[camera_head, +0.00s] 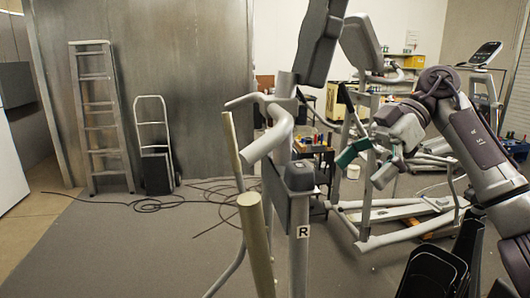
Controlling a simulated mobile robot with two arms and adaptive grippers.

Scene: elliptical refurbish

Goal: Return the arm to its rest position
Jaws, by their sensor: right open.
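My right arm (476,145) comes in from the right edge, bends at a high elbow and reaches left and down. My right gripper (366,162) is at its end, in the air to the right of the near elliptical machine (299,215). Teal parts show at the gripper. It is open, and I see nothing held in it. Whether it touches anything behind it I cannot tell. My left arm and gripper are not in view.
A second elliptical machine (371,215) stands behind my right gripper. A tool cart (315,150) with small items is behind the near machine. Black bins (432,275) are at the lower right.

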